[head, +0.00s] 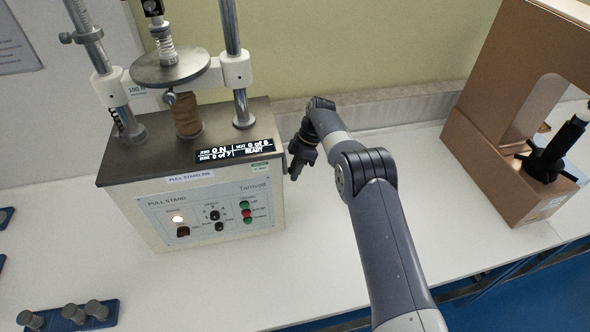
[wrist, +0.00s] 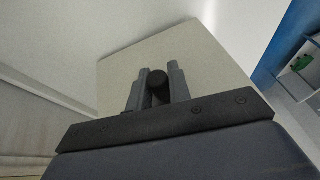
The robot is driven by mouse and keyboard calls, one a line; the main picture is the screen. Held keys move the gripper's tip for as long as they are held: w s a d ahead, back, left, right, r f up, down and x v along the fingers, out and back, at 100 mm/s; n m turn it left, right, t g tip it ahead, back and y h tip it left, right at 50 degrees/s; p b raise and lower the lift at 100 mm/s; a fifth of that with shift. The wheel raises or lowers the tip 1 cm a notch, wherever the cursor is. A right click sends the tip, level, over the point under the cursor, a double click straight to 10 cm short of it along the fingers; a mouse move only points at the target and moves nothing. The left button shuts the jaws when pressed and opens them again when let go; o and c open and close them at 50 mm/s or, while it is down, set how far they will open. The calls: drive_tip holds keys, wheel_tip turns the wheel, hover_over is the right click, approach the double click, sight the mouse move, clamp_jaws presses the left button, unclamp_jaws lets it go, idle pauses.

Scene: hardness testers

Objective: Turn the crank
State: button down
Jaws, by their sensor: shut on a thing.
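The pull stand (head: 215,215) is a light box with a dark top, standing on the white bench. Its display (head: 234,151) is lit and reads "0 N" and "READY". My gripper (head: 293,170) is at the right side of the stand, in front of the arm's wrist. In the wrist view, my gripper (wrist: 157,88) has its two grey fingers closed on a dark round knob, which looks like the crank's handle (wrist: 157,80). The stand's pale side panel (wrist: 205,55) lies behind it. The rest of the crank is hidden by my gripper and wrist.
Two metal columns and a round plate (head: 170,66) rise above the stand. A brown tester (head: 490,130) with a black star handwheel (head: 545,162) stands at the right. A blue tray (head: 65,322) with grey cylinders lies at the lower left. The bench in front of the stand is clear.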

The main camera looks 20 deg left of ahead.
drive_tip(key=c, duration=1.3)
unclamp_jaws()
drive_tip(key=shift+r, duration=0.15)
